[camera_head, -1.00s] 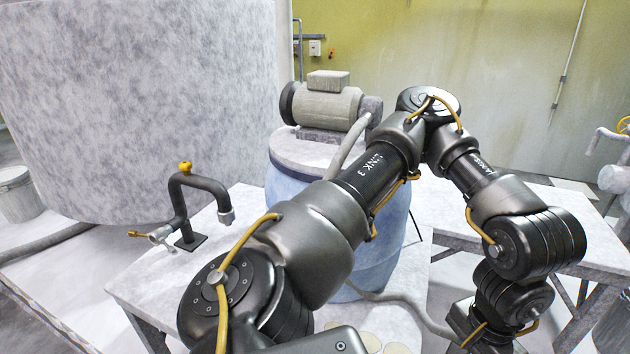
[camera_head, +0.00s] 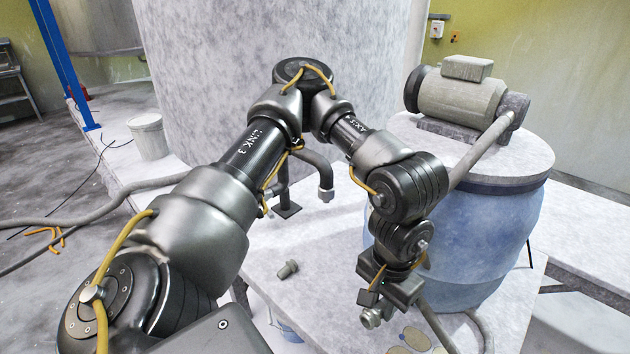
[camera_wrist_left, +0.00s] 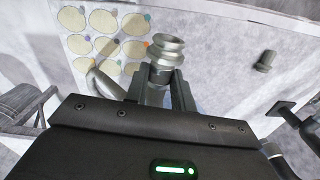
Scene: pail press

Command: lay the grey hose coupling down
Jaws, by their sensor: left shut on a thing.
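The grey hose coupling (camera_head: 371,318) is a short metal fitting with a flanged round end. My left gripper (camera_head: 384,294) is shut on it and holds it over the pale table (camera_head: 310,318), near the front. Whether it touches the table cannot be told. In the left wrist view the coupling (camera_wrist_left: 165,50) stands out between the two fingers (camera_wrist_left: 163,90), flanged end outward; its lower part is hidden by the gripper. My right gripper is not in view.
A small grey fitting (camera_head: 288,269) lies on the table to the left. A sheet with pale ovals (camera_wrist_left: 101,20) lies near the coupling. A bent pipe (camera_head: 325,175) stands behind my arm. A blue drum (camera_head: 500,225) with a pump (camera_head: 458,100) and grey hose (camera_head: 482,152) is at right.

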